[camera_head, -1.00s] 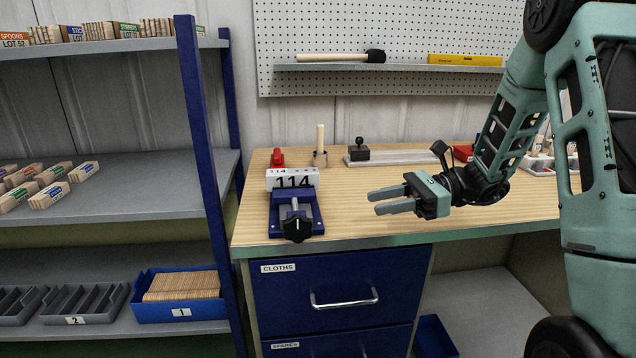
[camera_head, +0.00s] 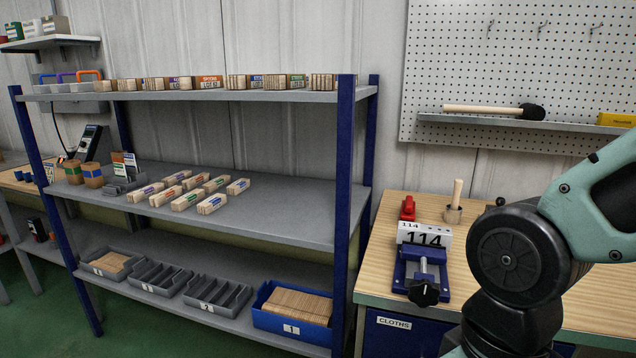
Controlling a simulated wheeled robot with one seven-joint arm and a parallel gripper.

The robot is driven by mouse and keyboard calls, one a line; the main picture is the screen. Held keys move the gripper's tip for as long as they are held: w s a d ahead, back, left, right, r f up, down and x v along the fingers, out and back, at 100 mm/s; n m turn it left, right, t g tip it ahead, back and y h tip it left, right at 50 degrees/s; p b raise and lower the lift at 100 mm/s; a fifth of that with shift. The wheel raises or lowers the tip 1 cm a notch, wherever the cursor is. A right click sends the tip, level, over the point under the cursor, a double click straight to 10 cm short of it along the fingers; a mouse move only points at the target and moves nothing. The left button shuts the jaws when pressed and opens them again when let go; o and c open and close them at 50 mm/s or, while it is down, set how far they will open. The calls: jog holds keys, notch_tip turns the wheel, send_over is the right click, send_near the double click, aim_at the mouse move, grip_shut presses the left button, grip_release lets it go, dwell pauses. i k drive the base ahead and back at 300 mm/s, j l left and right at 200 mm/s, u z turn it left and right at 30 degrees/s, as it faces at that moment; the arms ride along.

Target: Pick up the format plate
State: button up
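A white plate marked 114 (camera_head: 424,237) sits on the blue vise (camera_head: 421,272) near the left end of the wooden workbench. It looks like the format plate, but nothing names it so. The vise's black knob (camera_head: 424,293) faces the front edge. My arm fills the lower right of the view, just right of the vise. My gripper is out of the picture, so its fingers cannot be seen.
A blue-posted shelf rack (camera_head: 345,200) stands left of the workbench (camera_head: 389,222). It bears bundled sticks (camera_head: 211,204), grey trays (camera_head: 217,294) and a blue bin of sticks (camera_head: 296,304). A red object (camera_head: 408,208) and a wooden peg in a holder (camera_head: 455,202) stand behind the vise.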

aim_at(415, 232)
jog(key=i+z, duration=0.3)
jog(key=i+j+z, duration=0.1)
jog(key=i+z, duration=0.2)
jog(key=i, duration=0.2)
jog(key=j, duration=0.7)
